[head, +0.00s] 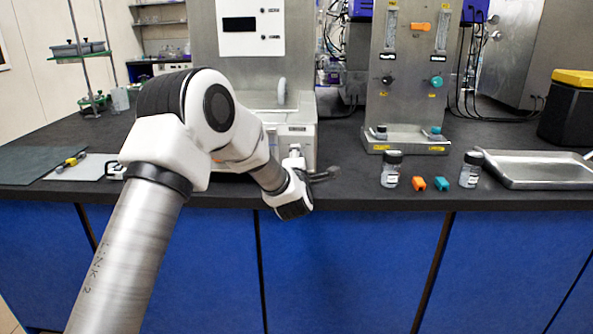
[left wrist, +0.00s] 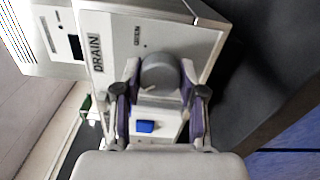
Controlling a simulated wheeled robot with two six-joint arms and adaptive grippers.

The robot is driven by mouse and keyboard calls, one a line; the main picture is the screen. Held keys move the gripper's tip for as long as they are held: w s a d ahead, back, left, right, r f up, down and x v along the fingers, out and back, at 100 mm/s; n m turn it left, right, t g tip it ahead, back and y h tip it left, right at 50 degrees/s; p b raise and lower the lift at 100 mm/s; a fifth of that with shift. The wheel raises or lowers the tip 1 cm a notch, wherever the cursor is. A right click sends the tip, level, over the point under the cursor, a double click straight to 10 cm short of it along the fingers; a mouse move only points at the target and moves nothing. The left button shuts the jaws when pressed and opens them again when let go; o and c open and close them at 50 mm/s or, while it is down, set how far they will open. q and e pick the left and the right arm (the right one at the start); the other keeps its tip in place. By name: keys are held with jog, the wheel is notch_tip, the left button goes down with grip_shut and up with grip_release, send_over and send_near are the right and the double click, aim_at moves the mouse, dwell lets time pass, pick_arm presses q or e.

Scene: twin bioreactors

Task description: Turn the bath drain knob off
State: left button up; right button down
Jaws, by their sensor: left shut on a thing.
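The bath drain knob (left wrist: 160,72) is a round grey knob on the pale front panel (left wrist: 120,35), beside a label reading DRAIN. My left gripper (left wrist: 160,80) has its two fingers on opposite sides of the knob and is shut on it. In the head view my left gripper (head: 322,174) is at the front of the white bath unit (head: 300,130), and the knob itself cannot be made out there. The knob's pointer direction is not clear. My right gripper is not in view.
A blue switch (left wrist: 146,126) sits on the panel close to the fingers.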

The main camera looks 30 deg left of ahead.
pick_arm(q)
jog(key=shift+f+n+b, duration=0.1)
jog(key=shift+n+b, duration=0.4)
jog(key=o, duration=1.1)
jog(key=shift+o, duration=0.2)
jog(key=v, duration=1.2)
jog(key=shift+s+a, duration=0.1)
